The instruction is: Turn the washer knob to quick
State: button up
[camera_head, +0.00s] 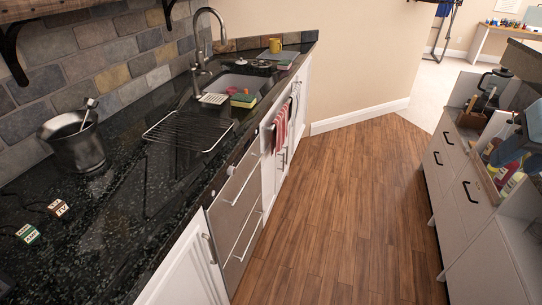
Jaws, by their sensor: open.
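The washer (236,207) is a steel-fronted unit built in under the dark counter, left of the middle of the picture. Its front has two panels with bar handles. My gripper is not in view, and nothing is seen touching the washer.
The counter (130,230) holds a metal bucket (77,143), a wire rack (189,130) and a sink (236,83). A red-striped towel (281,125) hangs beyond the washer. Open wood floor (330,210) lies between it and the grey cabinets (462,195) at right.

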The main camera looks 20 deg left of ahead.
aim_at(231, 171)
jog(key=u, duration=0.05)
jog(key=k, duration=0.9)
jog(key=u, duration=1.15)
jog(key=i, duration=1)
jog(key=z, duration=0.05)
